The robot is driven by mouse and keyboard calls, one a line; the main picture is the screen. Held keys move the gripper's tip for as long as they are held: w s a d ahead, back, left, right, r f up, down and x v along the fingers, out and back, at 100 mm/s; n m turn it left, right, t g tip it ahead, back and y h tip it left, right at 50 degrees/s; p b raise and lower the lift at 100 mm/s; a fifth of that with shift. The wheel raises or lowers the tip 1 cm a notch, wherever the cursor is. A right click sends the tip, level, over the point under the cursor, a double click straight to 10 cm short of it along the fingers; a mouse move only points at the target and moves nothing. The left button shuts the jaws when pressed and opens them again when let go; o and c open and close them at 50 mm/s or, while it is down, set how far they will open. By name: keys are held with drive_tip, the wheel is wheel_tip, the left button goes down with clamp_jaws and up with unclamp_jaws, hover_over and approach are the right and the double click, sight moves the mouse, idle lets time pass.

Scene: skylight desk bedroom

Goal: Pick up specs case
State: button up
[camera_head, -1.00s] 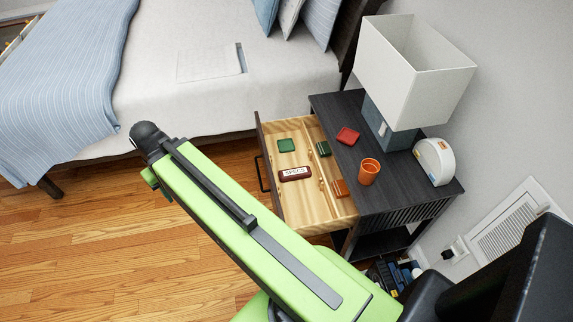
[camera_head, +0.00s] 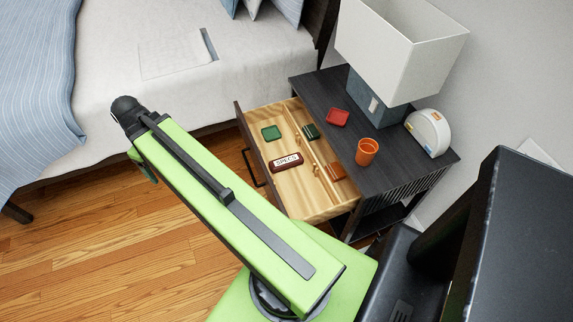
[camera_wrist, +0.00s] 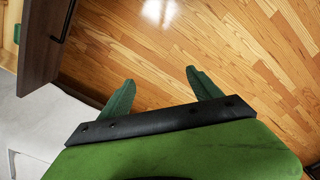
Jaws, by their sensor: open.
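The specs case (camera_head: 286,162) is a dark red case with a white label reading SPECS. It lies in the open drawer (camera_head: 306,206) of the nightstand, in the left front part beside a wooden divider. My arm reaches toward the upper left in the head view, in front of and left of the drawer. In the wrist view my gripper (camera_wrist: 160,90) is open, its two green fingers apart with only wood floor between them. The specs case is not in the wrist view.
The drawer also holds a green item (camera_head: 271,132), a dark green item (camera_head: 311,131) and an orange-brown item (camera_head: 335,171). On the nightstand (camera_head: 330,90) stand a lamp (camera_head: 400,50), an orange cup (camera_head: 367,151), a red item (camera_head: 337,117) and a white rounded device (camera_head: 428,132). The bed (camera_head: 140,100) is behind.

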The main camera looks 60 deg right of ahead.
drive_tip(key=s+d+f+n+b, duration=0.2)
drive_tip(key=d+f, duration=0.1)
drive_tip(key=d, duration=0.6)
drive_tip(key=s+d+f+n+b, duration=0.1)
drive_tip(key=s+d+f+b, duration=0.15)
drive_tip(key=d, duration=0.65)
drive_tip(key=n+b, duration=0.4)
drive_tip(key=n, duration=0.2)
hover_over(286, 161)
drive_tip(key=d, duration=0.1)
wheel_tip(286, 161, down, 5)
wheel_tip(286, 161, down, 13)
drive_tip(key=b, duration=1.2)
drive_tip(key=shift+s+r+b, duration=0.1)
drive_tip(key=shift+r+b, duration=0.1)
drive_tip(key=shift+b, duration=0.2)
drive_tip(key=f+b, duration=0.5)
drive_tip(key=shift+a+f, duration=0.1)
drive_tip(key=shift+a, duration=0.25)
drive_tip(key=shift+r, duration=0.2)
drive_tip(key=c, duration=1.5)
drive_tip(key=shift+r, duration=0.1)
